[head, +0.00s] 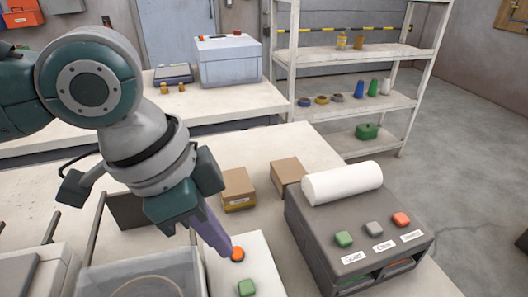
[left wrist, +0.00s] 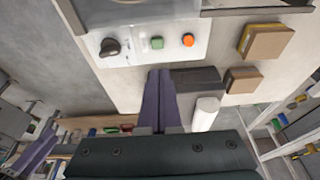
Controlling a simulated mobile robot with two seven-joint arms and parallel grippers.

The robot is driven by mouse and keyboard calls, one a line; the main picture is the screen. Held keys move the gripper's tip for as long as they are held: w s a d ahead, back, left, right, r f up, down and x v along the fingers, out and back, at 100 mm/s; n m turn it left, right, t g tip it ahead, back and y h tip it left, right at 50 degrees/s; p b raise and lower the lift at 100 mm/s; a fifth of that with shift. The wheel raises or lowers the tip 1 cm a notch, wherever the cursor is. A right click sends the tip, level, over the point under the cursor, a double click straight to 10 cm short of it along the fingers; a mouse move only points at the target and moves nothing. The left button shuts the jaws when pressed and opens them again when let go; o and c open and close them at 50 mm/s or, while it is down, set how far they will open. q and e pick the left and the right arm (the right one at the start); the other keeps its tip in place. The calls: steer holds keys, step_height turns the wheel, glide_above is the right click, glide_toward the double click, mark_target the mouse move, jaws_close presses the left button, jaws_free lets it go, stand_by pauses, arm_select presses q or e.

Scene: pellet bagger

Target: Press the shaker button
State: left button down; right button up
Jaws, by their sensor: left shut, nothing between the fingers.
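The orange button (head: 237,254) and green button (head: 246,288) sit on a white panel (head: 218,277) in the head view. The left wrist view shows the orange button (left wrist: 188,40), the green button (left wrist: 156,43) and a black knob (left wrist: 110,47) in a row. No shaker label is readable. My left gripper (head: 228,250) is shut and empty, its purple fingertips pointing down beside the orange button. In the left wrist view its tips (left wrist: 160,73) show just below the buttons. I cannot tell whether they touch anything. Purple fingers, apparently my right gripper (left wrist: 40,148), show at lower left.
A dark machine (head: 337,238) with a white roll (head: 342,182) and green, grey and red buttons stands at right. Two cardboard boxes (head: 238,188) (head: 288,175) sit behind the panel. A clear-covered bin (head: 130,282) is at its left. A shelf rack (head: 345,98) stands behind.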

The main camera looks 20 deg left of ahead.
arm_select(q)
steer(key=shift+v, duration=1.15)
steer(key=s+d+n+t+h, duration=0.1)
steer(key=s+d+n, duration=0.1)
steer(key=s+d, duration=0.35)
steer(key=s+a+n+y, duration=0.1)
steer(key=s+a+n, duration=0.1)
steer(key=s+a, duration=0.1)
steer(key=s+a+f+n+y, duration=0.1)
steer(key=s+a+n, duration=0.2)
steer(key=a, duration=0.1)
steer(key=s+a+f+n+y, duration=0.1)
steer(key=s+a+n, duration=0.1)
steer(key=s+a, duration=0.1)
steer(key=shift+s+a+y, duration=0.15)
steer(key=shift+a+y, duration=0.15)
steer(key=shift+a, duration=0.1)
step_height(320, 180, up, 36)
steer(key=p, duration=3.6)
steer(key=shift+w+r+t, duration=0.15)
steer(key=shift+w+t, duration=0.1)
steer(key=shift+t, duration=0.05)
steer(key=shift+d, duration=0.15)
